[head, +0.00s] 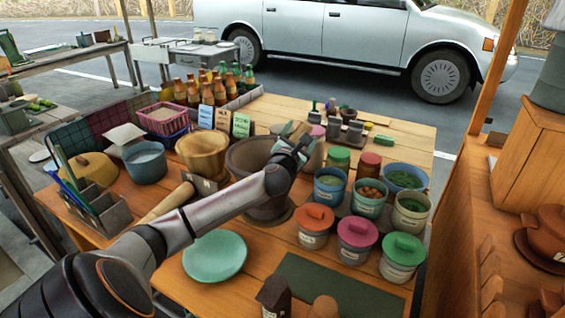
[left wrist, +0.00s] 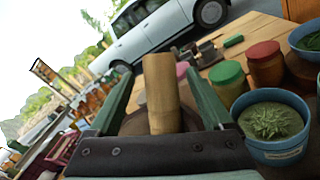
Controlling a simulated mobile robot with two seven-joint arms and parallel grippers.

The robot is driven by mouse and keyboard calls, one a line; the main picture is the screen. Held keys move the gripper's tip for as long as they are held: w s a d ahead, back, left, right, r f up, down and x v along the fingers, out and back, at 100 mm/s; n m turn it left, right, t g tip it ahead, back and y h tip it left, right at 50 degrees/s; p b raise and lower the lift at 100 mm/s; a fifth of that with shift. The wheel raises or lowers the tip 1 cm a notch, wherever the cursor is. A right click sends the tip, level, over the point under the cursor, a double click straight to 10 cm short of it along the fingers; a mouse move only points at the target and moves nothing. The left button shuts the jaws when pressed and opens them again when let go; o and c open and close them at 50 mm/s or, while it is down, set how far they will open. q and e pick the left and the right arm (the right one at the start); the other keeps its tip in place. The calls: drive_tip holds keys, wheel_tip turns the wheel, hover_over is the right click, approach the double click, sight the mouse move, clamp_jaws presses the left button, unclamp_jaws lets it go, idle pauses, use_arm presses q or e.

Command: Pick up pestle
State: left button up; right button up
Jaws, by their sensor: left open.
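The pestle (left wrist: 160,92) is a light wooden cylinder. In the left wrist view it stands between my two green fingers, with a gap on each side. The dark clay mortar (head: 250,157) stands in the middle of the table, partly covered by my left arm. My right gripper is not in view.
Lidded jars (head: 357,238) and bowls of herbs crowd the right of the mortar. A green plate (head: 215,255) lies in front. A wooden bowl (head: 203,153) and several bottles (head: 193,90) stand left and behind. A dark green mat (head: 335,285) at the front is bare.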

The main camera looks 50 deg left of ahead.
use_arm(q)
drive_tip(key=shift+w+a, duration=0.3)
drive_tip(key=shift+w, duration=0.35)
clamp_jaws()
idle(0.5)
